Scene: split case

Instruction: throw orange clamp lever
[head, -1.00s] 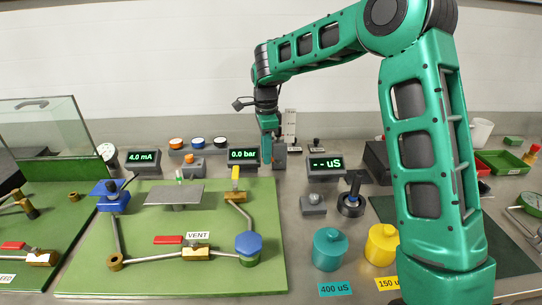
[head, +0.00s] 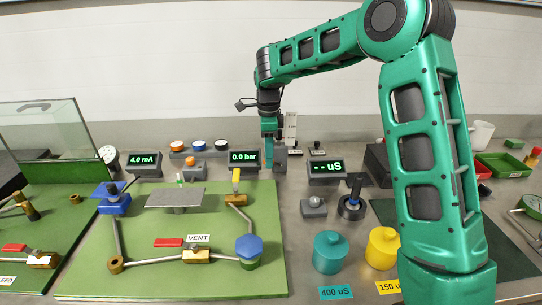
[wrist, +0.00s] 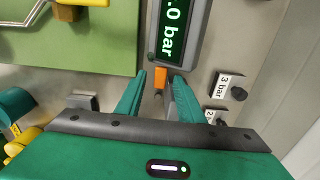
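The orange clamp lever (wrist: 160,77) shows in the wrist view as a small upright orange piece at the end of the pressure display reading bar. My gripper (wrist: 159,84) is open, with one teal finger on each side of the lever and visible gaps between. Whether the fingertips are level with the lever or above it is hard to tell. In the head view my gripper (head: 269,163) points down at the right end of the 0.0 bar display (head: 243,158). It hides the lever there.
Black knobs with bar labels (wrist: 229,85) stand close to the right of my fingers in the wrist view. The green board (head: 180,220) with valves and pipes lies front left. The uS display (head: 326,167) stands to the right of my gripper.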

